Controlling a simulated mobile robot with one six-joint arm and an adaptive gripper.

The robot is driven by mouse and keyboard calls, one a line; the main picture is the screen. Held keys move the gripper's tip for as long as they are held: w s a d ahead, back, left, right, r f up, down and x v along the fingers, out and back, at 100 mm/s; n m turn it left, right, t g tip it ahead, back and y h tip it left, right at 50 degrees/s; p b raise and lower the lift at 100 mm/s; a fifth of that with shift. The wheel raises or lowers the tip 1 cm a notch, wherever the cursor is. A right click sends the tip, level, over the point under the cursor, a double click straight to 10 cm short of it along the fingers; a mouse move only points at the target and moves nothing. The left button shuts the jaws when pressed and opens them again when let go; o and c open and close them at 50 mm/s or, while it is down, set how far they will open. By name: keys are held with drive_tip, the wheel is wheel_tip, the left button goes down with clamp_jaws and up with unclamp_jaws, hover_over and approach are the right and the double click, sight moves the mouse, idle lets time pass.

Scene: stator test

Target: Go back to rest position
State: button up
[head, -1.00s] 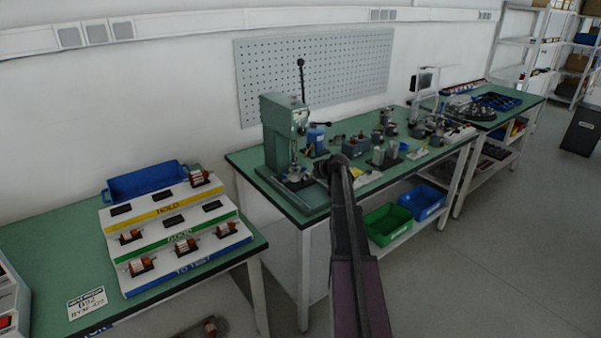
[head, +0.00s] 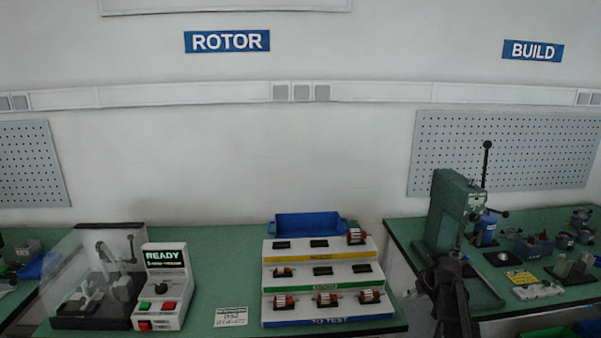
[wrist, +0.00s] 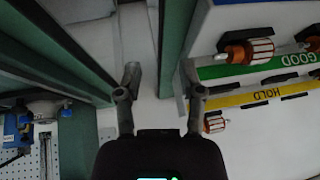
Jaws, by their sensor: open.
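My arm shows at the lower right in the head view, in front of the green press, with my gripper (head: 446,272) at its far end. In the wrist view my gripper (wrist: 161,92) is open, its two fingers apart with nothing between them. Beyond the fingers are the gap between two benches and the edge of the stepped rack (wrist: 228,72). The rack (head: 318,297) also stands on the left bench in the head view, labelled TO TEST at the front. Its bottom step holds 3 rotors, the middle step one at left, the top step one at right.
A tester with a READY display (head: 165,285) stands left of the rack, next to a clear-covered fixture (head: 95,280). A blue bin (head: 306,225) sits behind the rack. The green press (head: 446,215) stands on the right bench (head: 405,228) among several small parts. A gap separates the benches.

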drive_tip(key=s+a+m+g+h+p, duration=0.1)
drive_tip(key=s+a+g, duration=0.4)
drive_tip(key=s+a, duration=1.4)
drive_tip(key=s+h+p, duration=0.1)
drive_tip(key=s, duration=0.2)
drive_tip(key=shift+r+g, duration=0.2)
drive_tip(key=shift+g, duration=0.1)
drive_tip(key=shift+a, duration=0.1)
